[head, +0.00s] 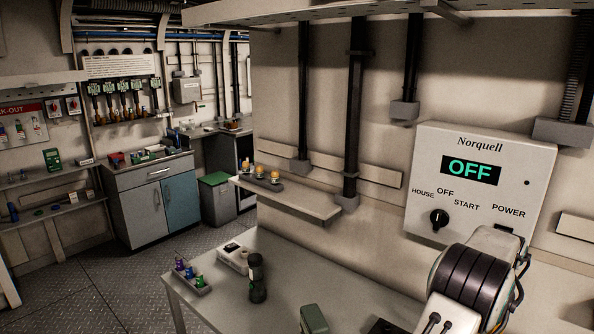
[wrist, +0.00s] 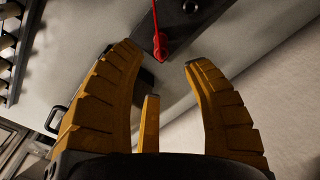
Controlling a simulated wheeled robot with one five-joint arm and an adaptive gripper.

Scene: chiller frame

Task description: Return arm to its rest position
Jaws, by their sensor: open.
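My gripper (wrist: 165,65) shows in the wrist view with its yellow ribbed fingers spread apart. It is open and nothing is held between the fingers. Beyond the fingertips is a dark plate with a red piece (wrist: 161,47) on a thin red line; I cannot tell whether the fingers touch it. In the head view part of my arm rises at the lower right, in front of the Norquell panel (head: 480,142). My gripper is not visible in the head view. The panel's display reads OFF, and a black knob (head: 439,219) sits at its lower left.
A table (head: 300,270) stands in front, with a dark cylinder (head: 257,278), a small rack of coloured items (head: 189,275) and a green object (head: 313,319). A wall shelf (head: 290,198) is behind it. Open floor (head: 90,280) lies to the left, before a grey cabinet (head: 140,214).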

